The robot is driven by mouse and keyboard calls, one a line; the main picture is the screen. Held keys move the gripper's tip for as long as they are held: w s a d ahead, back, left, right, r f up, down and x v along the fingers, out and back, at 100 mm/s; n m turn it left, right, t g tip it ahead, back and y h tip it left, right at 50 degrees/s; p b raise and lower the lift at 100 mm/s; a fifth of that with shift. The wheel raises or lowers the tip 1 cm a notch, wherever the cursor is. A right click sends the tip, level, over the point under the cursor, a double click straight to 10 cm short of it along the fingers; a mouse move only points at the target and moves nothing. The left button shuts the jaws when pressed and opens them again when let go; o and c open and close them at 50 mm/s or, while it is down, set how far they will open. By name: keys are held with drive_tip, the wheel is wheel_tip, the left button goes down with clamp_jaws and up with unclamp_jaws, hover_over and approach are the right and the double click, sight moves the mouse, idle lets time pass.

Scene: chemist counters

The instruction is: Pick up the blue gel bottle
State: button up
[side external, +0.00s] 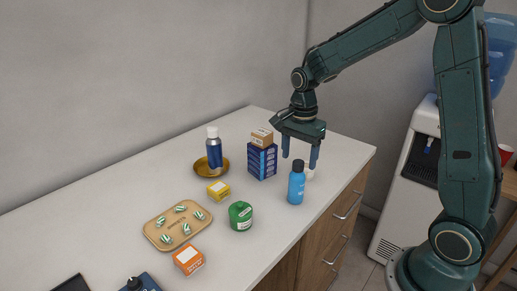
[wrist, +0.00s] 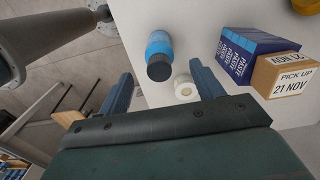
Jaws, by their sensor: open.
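A blue bottle with a dark cap (side external: 296,188) stands upright on the white counter, near its right edge. In the wrist view it (wrist: 159,43) shows just beyond the fingertips, roughly in line with the gap between them. My gripper (side external: 299,159) points down over the counter, its fingers apart and nothing held. In the side view its fingertips appear just behind and above the bottle's cap; touching cannot be seen.
A white roll (wrist: 184,87) lies close to the bottle and fingers. Stacked dark blue boxes (side external: 262,164) with a brown box (side external: 262,138) on top stand to the left. A green jar (side external: 240,215), yellow box (side external: 218,190), tan tray (side external: 158,228) and orange box (side external: 189,260) are around.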

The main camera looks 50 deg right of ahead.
sight(299, 162)
drive_tip(key=shift+f, duration=2.55)
drive_tip(key=shift+c, duration=0.3)
drive_tip(key=c, duration=1.1)
